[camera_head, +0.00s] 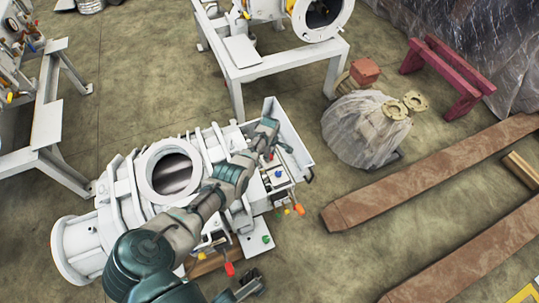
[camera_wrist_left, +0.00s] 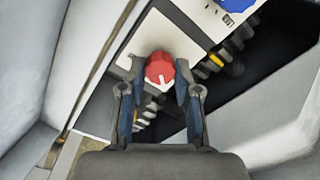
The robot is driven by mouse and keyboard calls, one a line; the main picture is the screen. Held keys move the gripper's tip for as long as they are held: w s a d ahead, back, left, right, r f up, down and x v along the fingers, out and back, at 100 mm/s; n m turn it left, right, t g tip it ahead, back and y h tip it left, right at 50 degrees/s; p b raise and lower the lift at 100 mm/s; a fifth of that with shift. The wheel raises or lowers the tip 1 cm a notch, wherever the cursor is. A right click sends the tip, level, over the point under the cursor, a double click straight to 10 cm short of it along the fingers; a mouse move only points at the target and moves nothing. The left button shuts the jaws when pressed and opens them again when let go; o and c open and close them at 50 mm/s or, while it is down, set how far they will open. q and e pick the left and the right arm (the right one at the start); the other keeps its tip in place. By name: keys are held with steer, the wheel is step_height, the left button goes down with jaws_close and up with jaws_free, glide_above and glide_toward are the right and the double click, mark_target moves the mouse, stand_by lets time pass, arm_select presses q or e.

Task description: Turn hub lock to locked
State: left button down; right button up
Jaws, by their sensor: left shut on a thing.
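A red knob (camera_wrist_left: 160,68) with a white pointer mark sits on a white panel (camera_wrist_left: 155,35) in the left wrist view. The mark points toward the bottom of that view. The frames show no label naming it as the hub lock. My left gripper (camera_wrist_left: 160,92) has one finger on each side of the red knob and is shut on it. In the head view my left gripper (camera_head: 276,148) reaches over the right end of the white vacuum machine (camera_head: 115,190), and the knob is mostly hidden. My right gripper (camera_head: 247,288) is low in the head view, its fingers unclear.
A blue knob (camera_wrist_left: 235,5) is on the panel beside the red one. White box walls (camera_wrist_left: 290,145) stand close around the left gripper. A wrapped bundle (camera_head: 365,130) and brown beams (camera_head: 430,170) lie to the right on the floor.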

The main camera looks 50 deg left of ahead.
arm_select(q)
steer(key=shift+w+d+n, duration=0.1)
steer(key=shift+w+n, duration=0.05)
steer(key=shift+n, duration=0.35)
steer(key=c, duration=0.9)
jaws_free()
steer(key=shift+o, duration=0.4)
steer(key=shift+f, duration=0.1)
steer(key=shift+r, duration=0.25)
step_height(320, 180, up, 11)
steer(key=shift+r, duration=0.15)
steer(key=shift+w, duration=0.1)
